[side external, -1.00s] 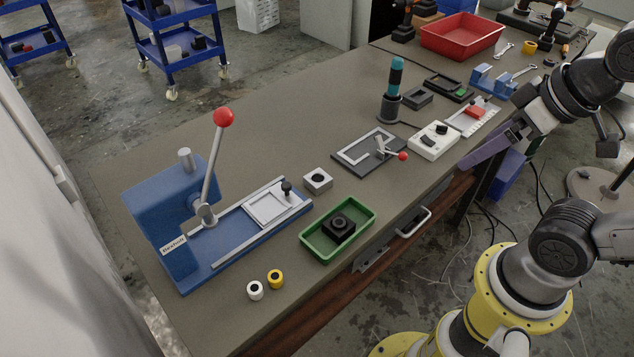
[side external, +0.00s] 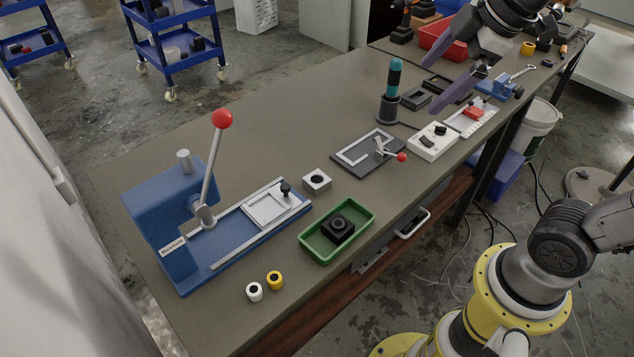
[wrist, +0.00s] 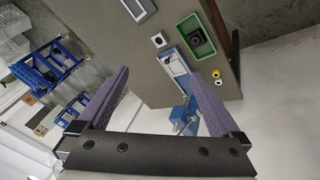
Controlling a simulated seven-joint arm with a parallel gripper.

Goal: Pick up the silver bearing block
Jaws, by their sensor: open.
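The silver bearing block (side external: 317,181) is a small silvery cube with a dark round bore. It sits on the bench between the blue press and the dark fixture plate. In the wrist view the silver bearing block (wrist: 158,40) appears beyond my fingertips, near the top centre. My gripper (side external: 438,101) has purple fingers spread apart and empty. It is raised over the bench's right part, well to the right of the block. In the wrist view my gripper (wrist: 158,73) shows both fingers wide apart.
The blue press (side external: 172,205) has a tall red-knobbed lever. A green tray (side external: 308,246) holding a black block (side external: 338,229) lies in front of the silver block. The dark fixture plate (side external: 350,165) has a red-tipped handle. A teal-handled tool (side external: 394,78) stands upright. Bench behind the silver block is clear.

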